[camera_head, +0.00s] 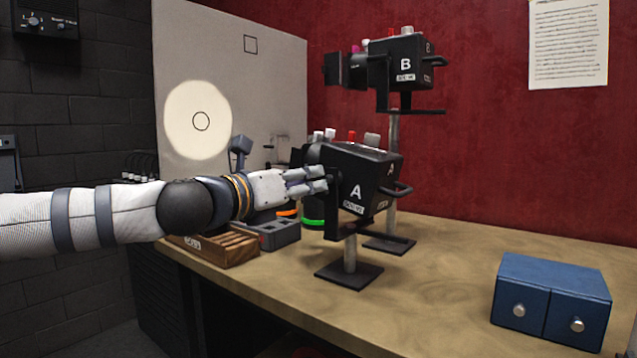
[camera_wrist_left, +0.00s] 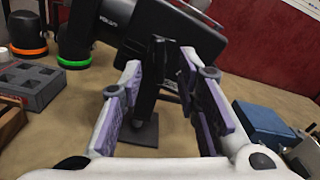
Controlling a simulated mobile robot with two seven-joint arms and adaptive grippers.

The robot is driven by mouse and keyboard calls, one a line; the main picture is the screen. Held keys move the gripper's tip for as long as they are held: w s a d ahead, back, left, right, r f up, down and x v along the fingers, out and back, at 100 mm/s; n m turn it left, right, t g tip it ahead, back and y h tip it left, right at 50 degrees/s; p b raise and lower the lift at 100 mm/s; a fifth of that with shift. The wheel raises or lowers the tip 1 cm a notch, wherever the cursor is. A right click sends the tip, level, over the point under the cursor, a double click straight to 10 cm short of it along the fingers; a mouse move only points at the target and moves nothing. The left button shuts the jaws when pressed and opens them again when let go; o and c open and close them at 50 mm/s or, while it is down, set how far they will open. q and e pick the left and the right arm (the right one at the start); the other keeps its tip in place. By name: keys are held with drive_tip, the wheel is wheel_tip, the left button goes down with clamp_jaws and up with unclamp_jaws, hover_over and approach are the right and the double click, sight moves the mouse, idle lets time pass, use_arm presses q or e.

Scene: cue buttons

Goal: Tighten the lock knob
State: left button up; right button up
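Lamp A (camera_head: 372,180), a black box-shaped stage light marked "A", stands on a short post with a square foot on the table. My left gripper (camera_head: 322,180) reaches in from the left to the near left side of lamp A. In the left wrist view, the fingers of my left gripper (camera_wrist_left: 160,66) are spread on either side of the dark upright bracket of lamp A (camera_wrist_left: 125,25), with gaps to both pads. The lock knob cannot be clearly told apart from the dark bracket between the fingers. My right gripper is in neither view.
Lamp B (camera_head: 405,65) stands behind on a taller post. A blue two-drawer box (camera_head: 550,290) is at the right front. A slotted wooden block (camera_head: 222,248) and a grey tray (camera_head: 280,235) lie below my left wrist. The middle of the table is clear.

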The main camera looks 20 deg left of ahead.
sight(322, 179)
use_arm(q)
drive_tip(key=x, duration=0.4)
drive_tip(key=shift+w, duration=0.1)
clamp_jaws()
drive_tip(key=m, duration=0.5)
drive_tip(key=shift+d, duration=0.1)
drive_tip(key=m, duration=0.5)
drive_tip(key=shift+d+m, duration=0.1)
drive_tip(key=shift+m, duration=0.2)
drive_tip(key=m+p, duration=0.1)
drive_tip(key=m, duration=0.9)
drive_tip(key=shift+d+f, duration=0.1)
drive_tip(key=shift+f, duration=0.1)
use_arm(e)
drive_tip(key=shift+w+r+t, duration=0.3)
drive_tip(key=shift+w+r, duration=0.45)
use_arm(q)
drive_tip(key=shift+m, duration=0.4)
